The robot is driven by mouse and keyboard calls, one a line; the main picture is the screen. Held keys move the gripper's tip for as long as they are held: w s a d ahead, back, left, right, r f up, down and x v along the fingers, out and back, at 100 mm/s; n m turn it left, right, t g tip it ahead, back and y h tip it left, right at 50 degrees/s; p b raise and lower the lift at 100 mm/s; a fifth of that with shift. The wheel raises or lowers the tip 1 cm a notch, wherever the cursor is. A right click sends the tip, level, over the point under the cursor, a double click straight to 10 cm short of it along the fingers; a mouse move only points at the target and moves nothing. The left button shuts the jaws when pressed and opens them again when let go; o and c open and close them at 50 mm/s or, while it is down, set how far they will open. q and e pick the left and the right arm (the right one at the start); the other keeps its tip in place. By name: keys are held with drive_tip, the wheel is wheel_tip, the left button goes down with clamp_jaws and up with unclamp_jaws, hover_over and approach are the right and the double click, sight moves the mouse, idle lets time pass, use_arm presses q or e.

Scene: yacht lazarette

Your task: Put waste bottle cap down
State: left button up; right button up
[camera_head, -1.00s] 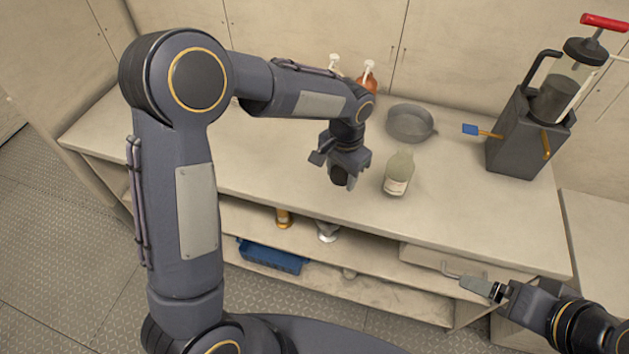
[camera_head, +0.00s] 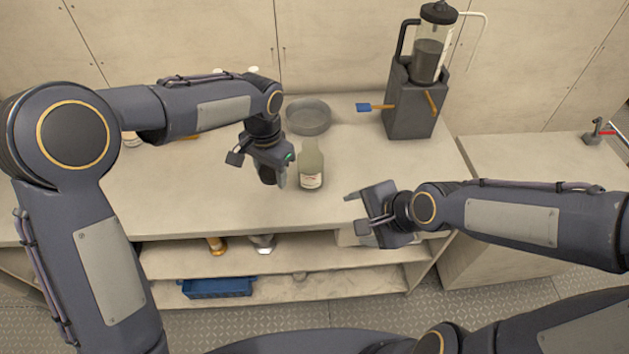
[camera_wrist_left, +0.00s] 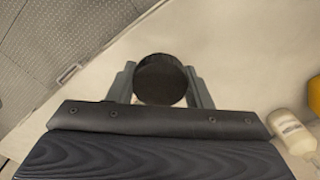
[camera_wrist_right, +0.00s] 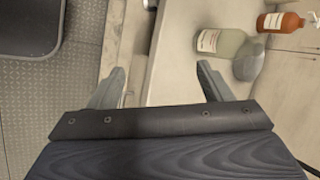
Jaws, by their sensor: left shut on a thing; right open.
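My left gripper (camera_head: 265,168) is shut on the black round waste bottle cap (camera_head: 268,177). In the left wrist view the cap (camera_wrist_left: 160,80) sits between the two fingers, with the pale counter beyond. A pale green bottle (camera_head: 312,166) with a white label stands on the counter just right of the left gripper, its top bare. It also shows in the right wrist view (camera_wrist_right: 222,42). My right gripper (camera_head: 357,225) is open and empty near the counter's front edge. The gap between cap and counter is hard to judge.
A grey round dish (camera_head: 308,116) lies behind the bottle. A dark grey box (camera_head: 410,108) with a clear jar stands at the back right. An orange bottle (camera_wrist_right: 280,22) shows in the right wrist view. A blue bin (camera_head: 216,288) sits on a lower shelf. The counter's front (camera_head: 200,205) is clear.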

sight(274, 175)
drive_tip(key=w+a+r+m+t+y, duration=0.35)
drive_tip(key=w+a+m+y, duration=0.25)
drive_tip(key=a+m, duration=0.45)
drive_tip(key=shift+m+g, duration=0.25)
drive_tip(key=shift+m, duration=0.6)
drive_tip(key=x, duration=0.6)
drive_tip(key=w+x, duration=0.1)
drive_tip(key=x, duration=0.3)
drive_tip(key=shift+d+r, duration=0.1)
drive_tip(key=shift+d, duration=0.15)
drive_tip(key=shift+c, duration=0.4)
drive_tip(key=c, duration=0.9)
use_arm(q)
drive_tip(key=o, duration=1.3)
drive_tip(key=shift+c, duration=0.2)
use_arm(e)
drive_tip(key=shift+c, duration=0.2)
use_arm(q)
drive_tip(key=shift+r, duration=0.15)
